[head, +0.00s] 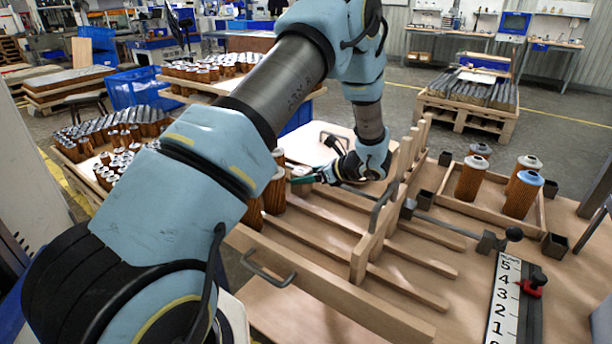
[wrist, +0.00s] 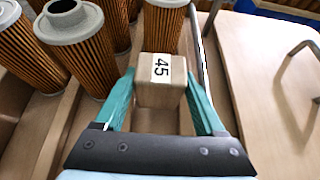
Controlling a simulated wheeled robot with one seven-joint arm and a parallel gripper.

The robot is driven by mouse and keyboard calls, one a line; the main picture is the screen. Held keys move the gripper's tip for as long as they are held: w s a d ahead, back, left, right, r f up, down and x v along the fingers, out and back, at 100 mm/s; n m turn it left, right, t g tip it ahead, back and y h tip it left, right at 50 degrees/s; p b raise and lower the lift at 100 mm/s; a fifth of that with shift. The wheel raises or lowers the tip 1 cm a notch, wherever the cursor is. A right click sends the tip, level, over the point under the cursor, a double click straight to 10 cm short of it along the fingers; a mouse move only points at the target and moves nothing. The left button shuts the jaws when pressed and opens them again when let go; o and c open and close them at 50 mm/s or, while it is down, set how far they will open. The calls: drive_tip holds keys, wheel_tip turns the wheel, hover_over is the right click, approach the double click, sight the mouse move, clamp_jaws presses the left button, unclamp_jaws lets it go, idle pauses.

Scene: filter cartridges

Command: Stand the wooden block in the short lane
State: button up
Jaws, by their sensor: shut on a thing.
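My gripper (wrist: 160,92) has its two teal fingers on either side of the wooden block (wrist: 161,68), a pale block marked 45. The fingers are shut on it. In the head view my gripper (head: 305,179) is at the far left end of the lanes, beside brown filter cartridges. The block cannot be made out there. The lanes lie between long wooden rails (head: 345,218). In the wrist view, pleated cartridges (wrist: 82,50) stand left of the block, and another cartridge (wrist: 166,24) stands just beyond it. Which lane is the short one I cannot tell.
A wooden cross-frame (head: 366,250) with a metal handle stands over the rails. A tray (head: 488,204) on the right holds a few cartridges. A number scale (head: 503,300) lies at front right. The lanes right of the cross-frame look empty. A pale board (wrist: 262,70) lies right of my gripper.

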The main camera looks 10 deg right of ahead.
drive_tip(key=shift+f+b, duration=0.75)
drive_tip(key=shift+f, duration=0.4)
drive_tip(key=o, duration=1.4)
drive_tip(key=shift+r, duration=0.1)
wheel_tip(320, 180, up, 10)
drive_tip(key=shift+b, duration=0.85)
